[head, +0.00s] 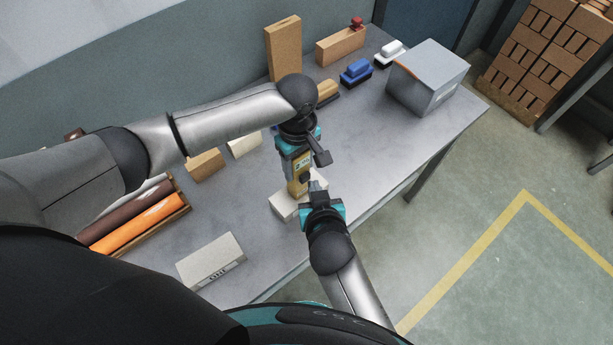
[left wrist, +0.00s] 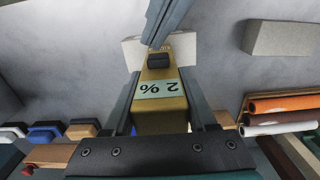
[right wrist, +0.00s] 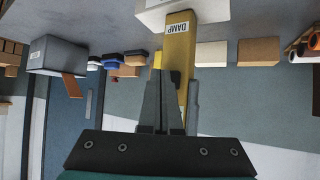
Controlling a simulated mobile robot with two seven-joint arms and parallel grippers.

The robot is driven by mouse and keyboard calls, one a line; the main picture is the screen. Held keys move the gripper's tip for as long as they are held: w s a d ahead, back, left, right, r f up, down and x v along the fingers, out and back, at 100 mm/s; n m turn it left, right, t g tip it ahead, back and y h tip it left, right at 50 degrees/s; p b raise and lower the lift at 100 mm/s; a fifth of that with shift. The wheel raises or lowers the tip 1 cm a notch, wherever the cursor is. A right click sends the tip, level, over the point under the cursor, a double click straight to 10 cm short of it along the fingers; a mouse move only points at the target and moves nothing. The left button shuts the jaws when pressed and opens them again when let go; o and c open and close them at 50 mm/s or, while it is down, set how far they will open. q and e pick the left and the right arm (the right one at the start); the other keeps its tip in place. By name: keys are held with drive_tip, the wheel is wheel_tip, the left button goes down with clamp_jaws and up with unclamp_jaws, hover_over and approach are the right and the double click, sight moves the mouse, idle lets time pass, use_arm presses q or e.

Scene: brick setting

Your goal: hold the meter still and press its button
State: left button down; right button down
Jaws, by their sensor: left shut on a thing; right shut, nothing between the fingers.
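The yellow meter (head: 296,187) is held between the fingers of my left gripper (head: 300,172), above a pale block (head: 284,208). In the left wrist view the meter (left wrist: 160,118) shows a display reading "2 %" and a dark button (left wrist: 158,61). My right gripper (head: 317,187) is shut and empty, with its tips close to the button side of the meter. In the left wrist view its tips (left wrist: 155,44) are just beyond the button; I cannot tell if they touch it. The right wrist view shows a "DAMP" label on the meter (right wrist: 184,48).
A pale block with lettering (head: 210,260) lies at the front of the bench. A tray holds brown and orange rolls (head: 150,222) at left. A grey box (head: 428,80), a blue brush (head: 356,73) and a white brush (head: 390,54) stand at the back right.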

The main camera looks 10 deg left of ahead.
drive_tip(key=shift+w+a+r, duration=0.2)
drive_tip(key=shift+w+a, duration=0.25)
drive_tip(key=shift+a, duration=0.35)
idle(1.2)
drive_tip(key=shift+s+d+r, duration=0.15)
drive_tip(key=shift+s+d, duration=0.3)
drive_tip(key=shift+s, duration=0.4)
drive_tip(key=s+d, duration=0.2)
drive_tip(key=d, duration=0.2)
drive_tip(key=shift+s+d, duration=0.2)
drive_tip(key=shift+s, duration=0.2)
drive_tip(key=shift+d, duration=0.1)
idle(0.4)
